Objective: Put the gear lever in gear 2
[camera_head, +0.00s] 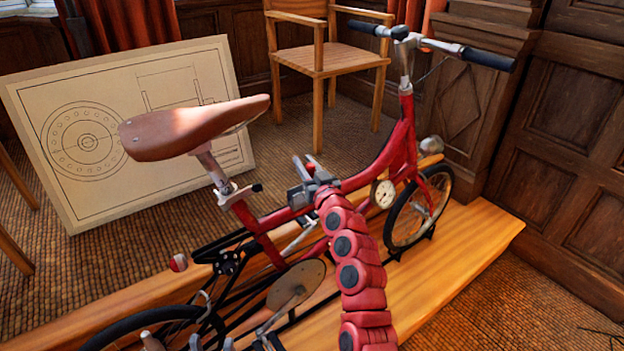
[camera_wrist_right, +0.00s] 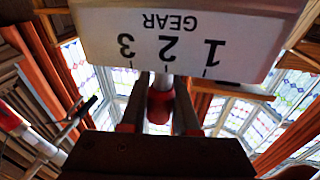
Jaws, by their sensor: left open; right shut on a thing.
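The gear plate (camera_wrist_right: 180,35), white with GEAR and the numbers 1, 2 and 3, appears upside down at the top of the right wrist view. The gear lever (camera_wrist_right: 160,104) has a red knob and a pale stem. Its stem lines up about with the mark at 2. My right gripper (camera_wrist_right: 158,105) is shut on the lever, one finger on each side. In the head view my right gripper (camera_head: 304,167) is at the red bicycle's (camera_head: 405,140) top tube; I cannot make out the lever there.
The bicycle stands on a wooden platform (camera_head: 470,245). Its brown saddle (camera_head: 195,125) rises left of my right gripper, and the handlebar (camera_head: 400,33) is at the back right. A drawing board (camera_head: 100,185) leans behind, near a wooden chair (camera_head: 335,58).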

